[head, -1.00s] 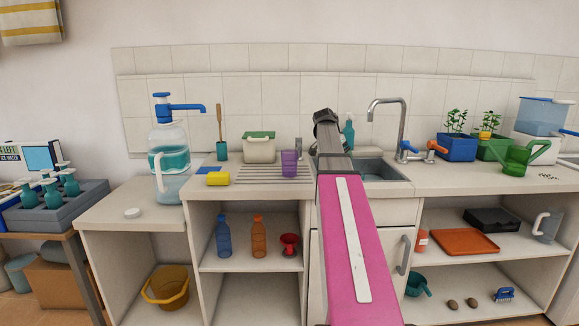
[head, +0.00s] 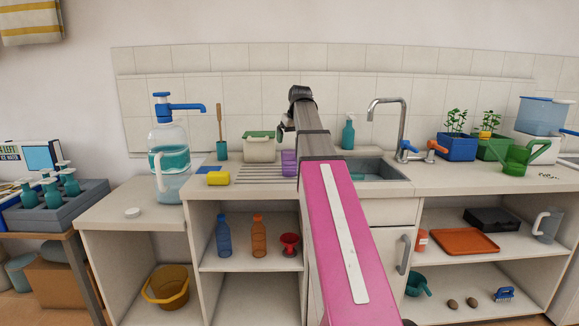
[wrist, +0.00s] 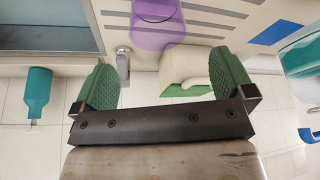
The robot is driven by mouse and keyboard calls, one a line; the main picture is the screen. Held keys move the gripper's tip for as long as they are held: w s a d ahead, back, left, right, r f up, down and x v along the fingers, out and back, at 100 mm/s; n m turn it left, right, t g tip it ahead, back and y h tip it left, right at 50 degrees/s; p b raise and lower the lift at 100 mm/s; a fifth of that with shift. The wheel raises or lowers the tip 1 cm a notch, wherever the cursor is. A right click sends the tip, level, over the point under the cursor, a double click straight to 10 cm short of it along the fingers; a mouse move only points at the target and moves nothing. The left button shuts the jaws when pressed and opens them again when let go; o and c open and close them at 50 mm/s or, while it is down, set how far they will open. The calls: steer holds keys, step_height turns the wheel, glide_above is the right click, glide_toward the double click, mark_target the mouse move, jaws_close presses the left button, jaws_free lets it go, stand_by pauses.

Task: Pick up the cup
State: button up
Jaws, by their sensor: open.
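The purple translucent cup (head: 289,163) stands on the ribbed draining area left of the sink in the head view. My arm covers its right edge there. The cup also shows at the top of the wrist view (wrist: 158,25), cut off by the frame edge. My gripper (wrist: 163,80) is open, with its two green pads wide apart and nothing held between them. The cup lies apart from the pads, in the span between them but off toward the picture's top. In the head view my gripper is mostly hidden by my arm, above the cup.
A white container with a green lid (head: 260,147) stands close behind the cup. A yellow sponge (head: 218,179) lies to the left.

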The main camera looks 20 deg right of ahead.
mark_target(290, 163)
steer(key=x, duration=0.9)
steer(key=shift+s+d, duration=0.15)
steer(key=c, duration=1)
